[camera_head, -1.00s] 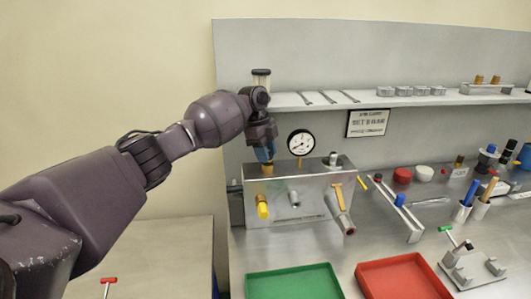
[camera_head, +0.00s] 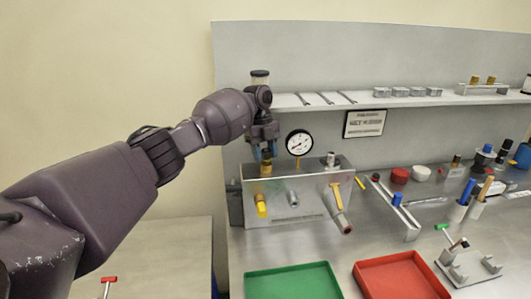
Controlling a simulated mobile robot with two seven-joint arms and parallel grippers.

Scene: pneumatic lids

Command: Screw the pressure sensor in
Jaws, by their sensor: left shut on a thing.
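The grey manifold block (camera_head: 315,207) stands on the bench, with a pressure gauge (camera_head: 299,143) on top and fittings on its front. My left gripper (camera_head: 265,154) points down over the block's top left end. It is shut on a small brass-coloured part, which I take to be the pressure sensor (camera_head: 266,168). The part stands upright at the block's top. The fingers hide its upper portion, and I cannot tell how deep it sits. My right gripper is not in view.
A shelf (camera_head: 290,101) runs behind my left wrist. A green tray (camera_head: 292,285) and a red tray (camera_head: 402,278) lie in front of the block. Caps, tools and a small fixture (camera_head: 470,266) occupy the right side. Some bare bench lies between block and trays.

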